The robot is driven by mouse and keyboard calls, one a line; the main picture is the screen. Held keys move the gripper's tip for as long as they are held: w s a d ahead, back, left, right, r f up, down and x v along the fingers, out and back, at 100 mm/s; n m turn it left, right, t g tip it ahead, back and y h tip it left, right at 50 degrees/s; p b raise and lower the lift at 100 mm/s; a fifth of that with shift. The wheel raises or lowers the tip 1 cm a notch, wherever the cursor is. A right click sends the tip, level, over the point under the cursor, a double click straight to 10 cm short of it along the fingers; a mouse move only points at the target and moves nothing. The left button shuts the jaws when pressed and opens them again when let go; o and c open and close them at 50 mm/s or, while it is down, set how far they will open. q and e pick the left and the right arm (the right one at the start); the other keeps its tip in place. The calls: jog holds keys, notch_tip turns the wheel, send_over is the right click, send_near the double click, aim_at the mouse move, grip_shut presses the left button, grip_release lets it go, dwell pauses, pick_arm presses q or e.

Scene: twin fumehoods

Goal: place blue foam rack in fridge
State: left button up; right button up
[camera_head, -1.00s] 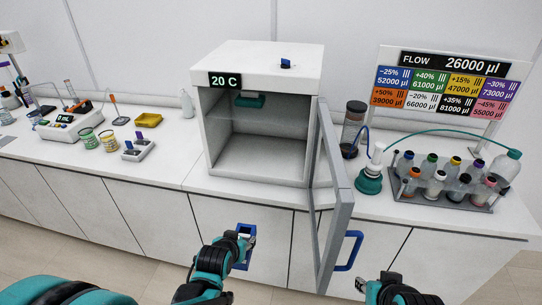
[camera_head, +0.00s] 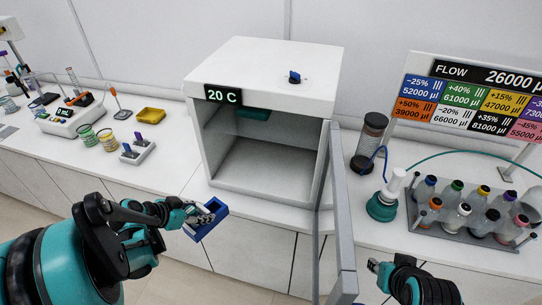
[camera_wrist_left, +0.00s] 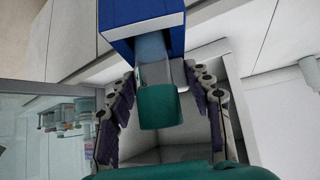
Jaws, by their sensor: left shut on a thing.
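The blue foam rack (camera_head: 207,222) is in my left gripper (camera_head: 192,216), in the air in front of and below the fridge's left front corner. In the left wrist view the rack (camera_wrist_left: 140,14) is at the top, and a tube with a teal cap (camera_wrist_left: 158,107) points from it toward the camera. My left gripper is shut on the rack. The white fridge (camera_head: 265,68) stands open on the bench, its display reading 20 C. Its door (camera_head: 338,210) is swung out toward me. My right gripper (camera_head: 376,267) is right of the door, its jaws unclear.
A teal item (camera_head: 252,113) is high inside the fridge, whose floor looks clear. A dark-capped cylinder (camera_head: 370,140), a teal-based bottle (camera_head: 382,205) and a bottle rack (camera_head: 465,237) stand right of the door. A white tube holder (camera_head: 138,152) and yellow tray (camera_head: 151,116) are left.

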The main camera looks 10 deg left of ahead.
pick_arm(q)
jog(key=w+d, duration=0.3)
jog(key=w, duration=0.5)
jog(key=w+d, duration=0.4)
jog(key=w, duration=0.4)
jog(key=w+d, duration=0.4)
jog(key=w, duration=0.4)
jog(key=shift+r+p, duration=0.1)
jog(key=shift+p, duration=0.3)
jog(key=shift+w+d, duration=0.35)
jog(key=shift+w, duration=0.45)
jog(key=shift+w+d, duration=0.35)
jog(key=shift+w, duration=0.45)
jog(key=shift+w+d, duration=0.35)
jog(key=shift+w, duration=0.45)
jog(key=shift+f, duration=0.3)
jog(key=shift+f, duration=0.1)
jog(key=o, duration=1.2)
jog(key=shift+s, duration=0.1)
